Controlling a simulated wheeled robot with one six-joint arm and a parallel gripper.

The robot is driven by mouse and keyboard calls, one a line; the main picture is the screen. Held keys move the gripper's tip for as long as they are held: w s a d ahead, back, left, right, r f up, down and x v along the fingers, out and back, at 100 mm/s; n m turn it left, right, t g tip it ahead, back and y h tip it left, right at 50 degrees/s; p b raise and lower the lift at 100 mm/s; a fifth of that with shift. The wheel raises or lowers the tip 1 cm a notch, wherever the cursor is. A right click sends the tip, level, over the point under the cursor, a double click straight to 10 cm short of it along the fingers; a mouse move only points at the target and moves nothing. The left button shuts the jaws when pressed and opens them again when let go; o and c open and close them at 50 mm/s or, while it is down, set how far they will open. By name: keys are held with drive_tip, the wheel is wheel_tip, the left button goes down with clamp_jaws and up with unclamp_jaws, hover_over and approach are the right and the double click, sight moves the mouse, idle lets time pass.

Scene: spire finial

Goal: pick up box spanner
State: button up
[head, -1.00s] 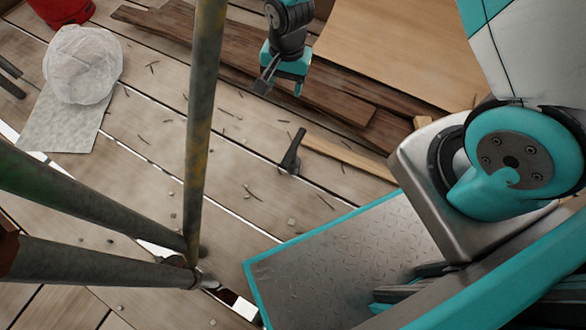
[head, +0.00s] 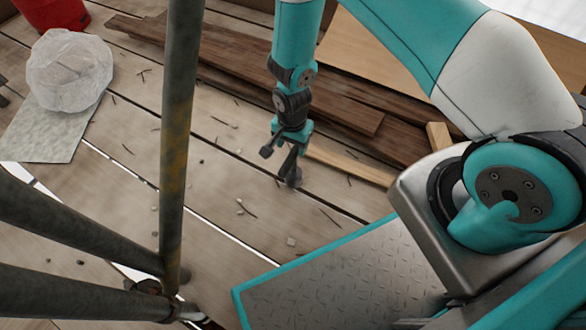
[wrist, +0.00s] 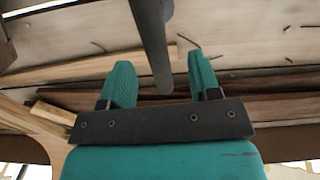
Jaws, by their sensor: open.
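The box spanner is a dark grey tubular tool with a wider foot. In the head view, its lower part (head: 291,178) shows on the planks just below my gripper (head: 283,150), and its upper part is partly hidden by the gripper. In the wrist view the spanner (wrist: 150,40) runs down from the top edge, with its near end between the two teal fingers of my gripper (wrist: 158,62). Gaps show on both sides of it. The fingers are open and not closed on it.
Scaffold poles (head: 178,130) stand at left. Dark boards (head: 345,115) and a pale strip of wood (head: 350,165) lie behind and right of the spanner. A plastic-wrapped bundle (head: 68,70) and a red bucket (head: 52,12) are at far left. Nails litter the planks.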

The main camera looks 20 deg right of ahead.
sight(293, 151)
drive_tip(key=f+b, duration=0.4)
drive_tip(key=f, duration=0.1)
drive_tip(key=shift+s+f, duration=0.2)
drive_tip(key=shift+f, duration=0.15)
drive_tip(key=shift+r, duration=0.1)
clamp_jaws()
